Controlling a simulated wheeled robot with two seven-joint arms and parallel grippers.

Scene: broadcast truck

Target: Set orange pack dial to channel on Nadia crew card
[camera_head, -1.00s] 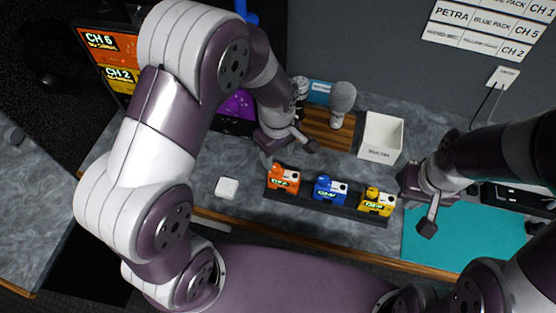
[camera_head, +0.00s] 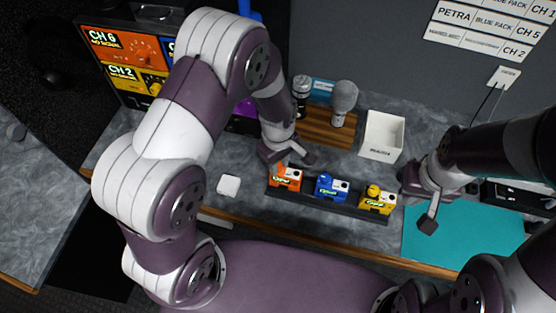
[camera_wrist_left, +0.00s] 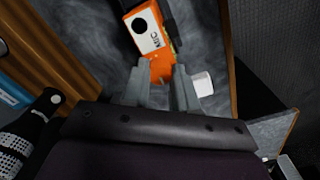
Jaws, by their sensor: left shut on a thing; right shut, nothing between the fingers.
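The orange pack (camera_head: 285,182) stands at the left end of a dark rack, with a lit display too small to read. It also shows in the left wrist view (camera_wrist_left: 150,38). My right gripper (camera_head: 428,215) is shut and empty, right of the yellow pack. The crew cards (camera_head: 488,30) hang on the back wall. One row reads PETRA, BLUE PACK, CH 5; the top row is cut off, ending in CH 1. No Nadia name is legible.
A blue pack (camera_head: 330,188) and a yellow pack (camera_head: 377,201) share the rack (camera_head: 350,209). A monitor (camera_head: 128,47) at left shows CH 6, NO SIGNAL on orange. Microphones (camera_head: 343,98), a white bin (camera_head: 382,136) and a white block (camera_head: 228,186) stand nearby. A teal mat (camera_head: 465,237) lies right.

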